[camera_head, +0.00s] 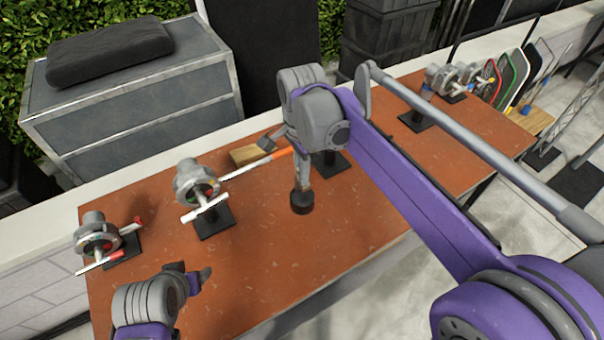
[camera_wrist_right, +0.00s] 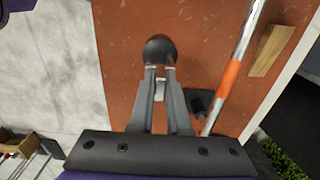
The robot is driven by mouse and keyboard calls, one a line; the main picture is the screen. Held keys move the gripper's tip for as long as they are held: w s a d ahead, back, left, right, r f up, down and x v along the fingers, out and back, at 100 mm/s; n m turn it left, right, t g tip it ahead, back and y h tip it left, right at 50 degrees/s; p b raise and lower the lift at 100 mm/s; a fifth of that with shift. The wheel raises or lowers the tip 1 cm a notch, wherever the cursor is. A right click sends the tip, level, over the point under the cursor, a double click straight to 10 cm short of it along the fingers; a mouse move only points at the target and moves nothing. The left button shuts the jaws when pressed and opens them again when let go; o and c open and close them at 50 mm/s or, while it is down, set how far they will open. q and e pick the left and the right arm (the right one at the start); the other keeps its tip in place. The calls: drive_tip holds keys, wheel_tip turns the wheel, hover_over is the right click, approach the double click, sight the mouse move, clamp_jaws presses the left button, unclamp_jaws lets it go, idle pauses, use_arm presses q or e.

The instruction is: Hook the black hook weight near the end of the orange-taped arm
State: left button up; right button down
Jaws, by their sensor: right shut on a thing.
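The black hook weight (camera_head: 301,202) hangs upright below my right gripper (camera_head: 303,181), over the orange-brown table. My right gripper is shut on its upper end. In the right wrist view the weight's round black body (camera_wrist_right: 159,48) shows just past the closed fingertips (camera_wrist_right: 159,72). The hook itself is mostly hidden between the fingers. The silver arm with orange tape (camera_head: 283,153) reaches right from a grip head; its far end is hidden behind my right wrist. In the wrist view the orange tape (camera_wrist_right: 229,77) lies right of the weight, apart from it. My left gripper (camera_head: 191,273) is open and empty at the table's front left.
The grip head (camera_head: 196,182) stands on a black base. Another grip head (camera_head: 98,238) with red-taped arms stands at the far left. A wooden block (camera_head: 248,154) lies behind the silver arm. More clamps (camera_head: 447,79) and stacked boards stand at the right end. The middle front table is clear.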

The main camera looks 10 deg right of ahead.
wheel_tip(320, 180, up, 6)
drive_tip(key=shift+p, duration=0.55)
drive_tip(key=shift+s+r, duration=0.1)
drive_tip(key=shift+r, duration=0.4)
use_arm(q)
drive_tip(key=shift+w+r, duration=0.3)
drive_tip(key=shift+r, duration=0.25)
drive_tip(key=shift+w+r, duration=0.3)
drive_tip(key=shift+r, duration=0.25)
drive_tip(key=shift+w, duration=0.1)
